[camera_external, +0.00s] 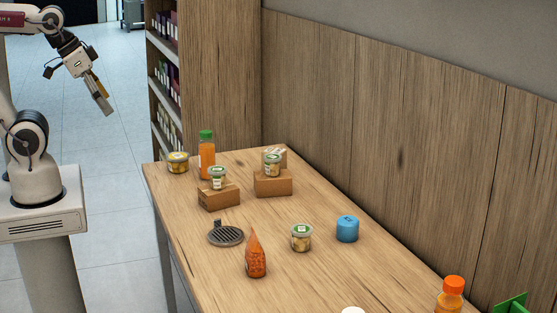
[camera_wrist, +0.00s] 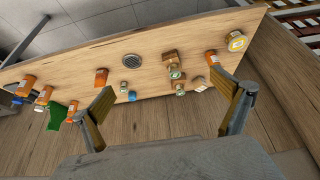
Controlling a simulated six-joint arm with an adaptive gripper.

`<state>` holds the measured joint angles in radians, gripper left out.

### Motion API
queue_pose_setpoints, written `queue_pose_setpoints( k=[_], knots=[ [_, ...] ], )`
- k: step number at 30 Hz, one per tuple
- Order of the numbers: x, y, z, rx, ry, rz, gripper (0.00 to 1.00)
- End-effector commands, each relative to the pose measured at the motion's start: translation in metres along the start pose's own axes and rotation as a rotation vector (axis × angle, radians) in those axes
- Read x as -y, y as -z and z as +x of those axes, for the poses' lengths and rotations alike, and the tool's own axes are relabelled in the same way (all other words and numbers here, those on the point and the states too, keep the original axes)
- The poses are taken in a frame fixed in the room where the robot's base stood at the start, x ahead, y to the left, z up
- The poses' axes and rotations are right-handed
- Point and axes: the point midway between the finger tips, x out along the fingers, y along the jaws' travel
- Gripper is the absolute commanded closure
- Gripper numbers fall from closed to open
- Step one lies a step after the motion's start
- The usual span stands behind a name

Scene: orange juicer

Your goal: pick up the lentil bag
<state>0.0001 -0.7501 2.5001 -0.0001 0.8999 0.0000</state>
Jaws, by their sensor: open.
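The lentil bag is probably the pointed orange-red pouch (camera_external: 256,257) standing upright on the near part of the wooden table in the external view. It appears as a small orange shape (camera_wrist: 101,77) in the wrist view; its label is too small to read. My gripper (camera_external: 100,97) is raised at the upper left, beyond the table's left edge and well apart from the bag. In the wrist view my gripper's two fingers (camera_wrist: 162,80) are spread wide with nothing between them.
On the table (camera_external: 190,260) stand a dark round trivet (camera_external: 226,233), a tub (camera_external: 301,237), a blue container (camera_external: 347,228), two cardboard boxes bearing tubs (camera_external: 219,197) (camera_external: 273,182), and a juice bottle (camera_external: 207,158). Another bottle (camera_external: 450,298) stands at lower right. A wooden wall (camera_external: 400,140) borders the table.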

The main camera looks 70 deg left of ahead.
Motion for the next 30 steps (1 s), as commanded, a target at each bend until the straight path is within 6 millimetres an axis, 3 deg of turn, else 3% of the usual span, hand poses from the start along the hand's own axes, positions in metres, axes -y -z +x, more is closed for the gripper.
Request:
queue_pose_setpoints(
  k=[2, 7, 20, 30],
  knots=[
    [0.0, 0.0, 0.0, 0.0, 0.0, 0.0, 0.0],
    [0.0, 0.0, 0.0, 0.0, 0.0, 0.0, 0.39],
    [-0.002, 0.002, 0.001, -0.002, -0.004, 0.002, 0.39],
    [-0.031, 0.037, 0.022, -0.04, -0.08, 0.019, 0.39]
  ],
)
